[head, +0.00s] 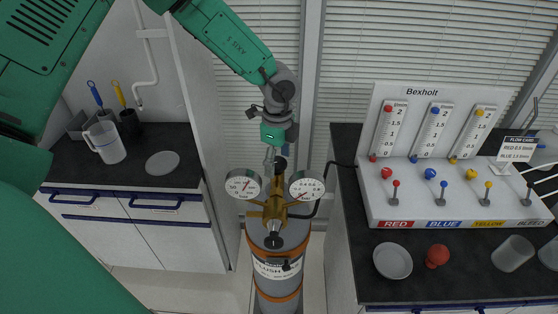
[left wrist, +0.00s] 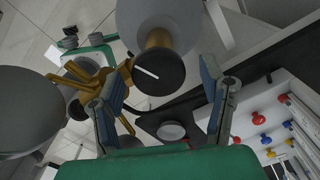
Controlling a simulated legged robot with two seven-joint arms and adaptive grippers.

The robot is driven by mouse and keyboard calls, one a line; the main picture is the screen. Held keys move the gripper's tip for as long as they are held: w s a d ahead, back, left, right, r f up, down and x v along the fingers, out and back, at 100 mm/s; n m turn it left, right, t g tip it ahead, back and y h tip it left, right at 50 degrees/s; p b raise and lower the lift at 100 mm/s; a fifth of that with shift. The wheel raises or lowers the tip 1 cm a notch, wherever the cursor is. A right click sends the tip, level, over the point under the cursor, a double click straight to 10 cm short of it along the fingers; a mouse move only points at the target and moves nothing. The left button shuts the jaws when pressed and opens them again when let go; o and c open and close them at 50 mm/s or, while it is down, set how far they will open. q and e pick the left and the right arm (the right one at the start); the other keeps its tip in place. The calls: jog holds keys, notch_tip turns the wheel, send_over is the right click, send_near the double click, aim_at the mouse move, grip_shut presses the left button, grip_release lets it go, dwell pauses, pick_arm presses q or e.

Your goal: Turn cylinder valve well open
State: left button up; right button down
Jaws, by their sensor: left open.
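The gas cylinder (head: 277,262), labelled "FLUSH GAS", stands upright in the middle of the head view with a brass regulator (head: 273,208) on top. A round black valve knob (head: 281,163) sits at the top behind the two gauges. In the left wrist view a black knob (left wrist: 158,73) with a white line lies between the fingers on a brass stem. My left gripper (head: 271,156) is above the regulator, pointing down; in the wrist view its fingers (left wrist: 160,82) are open either side of the knob, with visible gaps. My right gripper is not in view.
The left gauge (head: 243,184) and right gauge (head: 306,186) flank the gripper closely. A second black knob (head: 273,239) faces front. The right bench carries a Bexholt flow panel (head: 432,146), a white dish (head: 393,261) and a red ball-like object (head: 437,256). A jug (head: 105,142) stands on the left bench.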

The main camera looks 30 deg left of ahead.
aim_at(278, 161)
pick_arm(q)
notch_tip(278, 161, up, 12)
jog(key=shift+w+f, duration=0.15)
jog(key=shift+f, duration=0.1)
dwell(0.3)
